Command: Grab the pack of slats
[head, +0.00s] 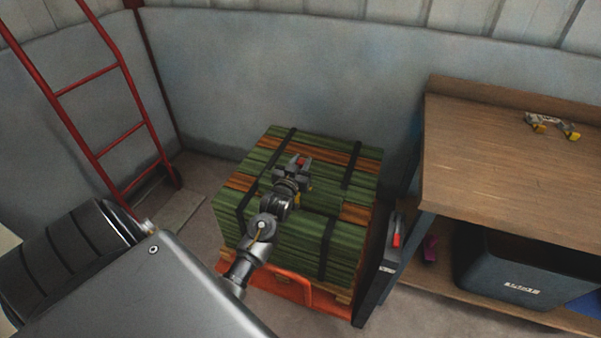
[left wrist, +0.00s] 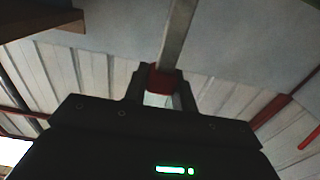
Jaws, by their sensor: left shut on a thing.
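The pack of slats (head: 340,232) is a block of green slats with a few orange-brown ones, bound by black straps. It stands in the head view by the back wall. My left gripper (head: 301,161) shows in front of the pack's top face; I cannot tell whether they touch. In the left wrist view my left gripper (left wrist: 160,82) has red between its fingers, and a narrow pale strip (left wrist: 178,30) runs up from there. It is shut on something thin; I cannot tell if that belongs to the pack. My right gripper is not in view.
An orange base (head: 280,285) lies under the pack. A wooden bench (head: 490,160) stands close on the right, with a dark bin (head: 520,275) on its lower shelf. A red ladder-like frame (head: 105,85) stands on the left.

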